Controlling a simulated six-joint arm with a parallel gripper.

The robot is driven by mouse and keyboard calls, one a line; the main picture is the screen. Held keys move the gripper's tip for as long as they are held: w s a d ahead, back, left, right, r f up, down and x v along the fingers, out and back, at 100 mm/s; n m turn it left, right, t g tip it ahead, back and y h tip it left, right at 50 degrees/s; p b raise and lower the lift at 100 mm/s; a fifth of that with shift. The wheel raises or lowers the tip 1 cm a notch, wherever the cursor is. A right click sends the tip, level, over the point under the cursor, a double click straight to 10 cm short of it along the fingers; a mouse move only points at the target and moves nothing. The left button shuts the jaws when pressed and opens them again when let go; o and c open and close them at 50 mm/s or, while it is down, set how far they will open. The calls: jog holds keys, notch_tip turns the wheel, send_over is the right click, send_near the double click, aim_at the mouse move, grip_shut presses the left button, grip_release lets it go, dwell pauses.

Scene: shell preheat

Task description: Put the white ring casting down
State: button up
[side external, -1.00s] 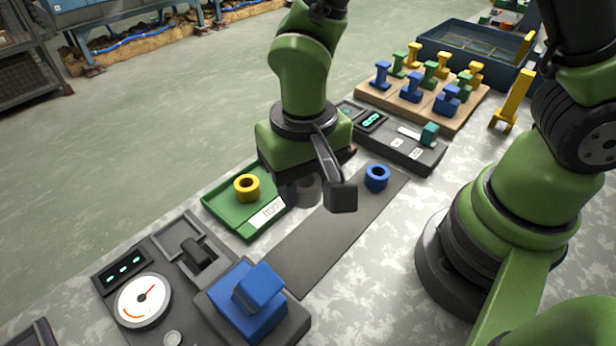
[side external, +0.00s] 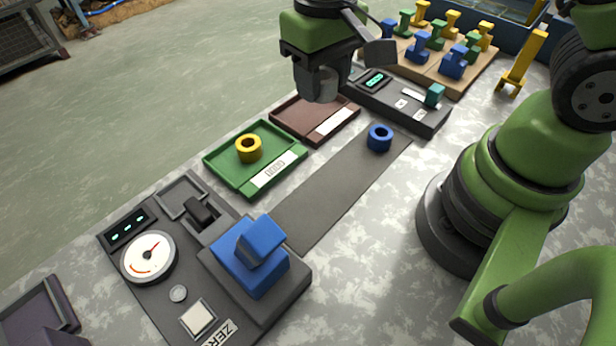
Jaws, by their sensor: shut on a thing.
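My gripper (side external: 320,88) points down at the upper middle of the side view, above the far end of the brown-red tray (side external: 290,121). It is shut on a greyish, rounded casting (side external: 323,86), which I take for the white ring casting. The casting is shaded and partly hidden by the jaws, so its hole does not show. It appears to be held above the tray, but the exact gap cannot be told. The brown-red tray has a pale label and its visible part is empty.
A green tray (side external: 222,165) holds a yellow ring (side external: 248,149). A blue ring (side external: 380,138) stands on a dark strip (side external: 325,190). A gauge unit (side external: 149,257) with a blue block is nearer. A control box (side external: 415,112) and a wooden board (side external: 468,78) of coloured parts lie beyond.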

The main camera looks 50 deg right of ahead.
aim_at(307, 213)
jog(key=s+a+f+m, duration=0.3)
jog(key=s+a+f, duration=0.1)
jog(key=a, duration=0.5)
jog(key=shift+s+f, duration=0.35)
jog(key=shift+s, duration=0.35)
jog(key=shift+f, duration=0.1)
notch_tip(307, 213, down, 9)
jog(key=shift+f, duration=0.2)
jog(key=shift+f, duration=0.2)
jog(key=o, duration=0.9)
jog(key=shift+o, duration=0.2)
